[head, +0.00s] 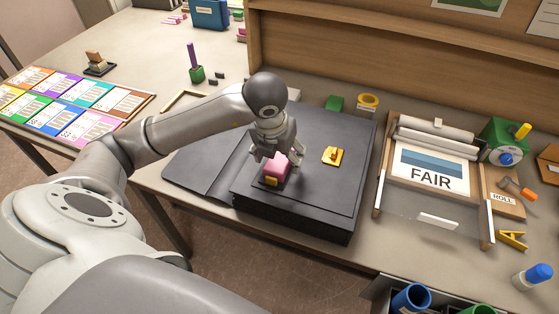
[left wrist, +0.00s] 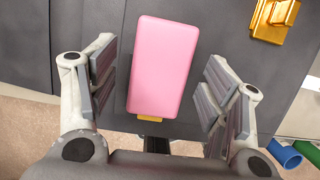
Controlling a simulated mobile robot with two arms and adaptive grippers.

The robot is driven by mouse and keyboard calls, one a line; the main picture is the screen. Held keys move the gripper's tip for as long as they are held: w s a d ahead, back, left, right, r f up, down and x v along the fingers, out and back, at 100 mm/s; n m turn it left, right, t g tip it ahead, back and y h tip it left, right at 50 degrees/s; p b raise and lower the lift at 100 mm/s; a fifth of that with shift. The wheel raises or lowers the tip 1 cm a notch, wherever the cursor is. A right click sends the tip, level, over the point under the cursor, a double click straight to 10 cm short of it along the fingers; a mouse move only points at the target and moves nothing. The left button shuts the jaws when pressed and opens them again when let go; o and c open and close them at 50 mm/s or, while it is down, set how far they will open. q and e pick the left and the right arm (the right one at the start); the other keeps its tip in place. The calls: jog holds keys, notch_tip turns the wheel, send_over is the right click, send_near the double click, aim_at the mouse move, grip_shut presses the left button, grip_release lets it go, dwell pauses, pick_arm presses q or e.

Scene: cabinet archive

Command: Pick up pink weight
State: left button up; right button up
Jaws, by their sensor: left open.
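The pink weight (head: 277,167) is a block on the dark grey box on the table, with a bit of yellow at its front lower edge. In the left wrist view the pink weight (left wrist: 163,65) lies between the two open fingers of my left gripper (left wrist: 160,85), with a gap on each side. In the head view my left gripper (head: 280,155) is right over the weight, pointing down, and partly hides its upper side. My right gripper is not in view.
A yellow piece (head: 333,155) lies on the same dark box (head: 300,215), right of the weight. A green block (head: 334,103) and a yellow tape roll (head: 368,101) are behind the box. A framed FAIR print (head: 432,172) is to the right.

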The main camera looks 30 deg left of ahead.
pick_arm(q)
jog(key=shift+f+b, duration=0.25)
jog(key=shift+b, duration=0.2)
dwell(0.5)
jog(key=shift+r, duration=0.1)
grip_shut()
dwell(0.4)
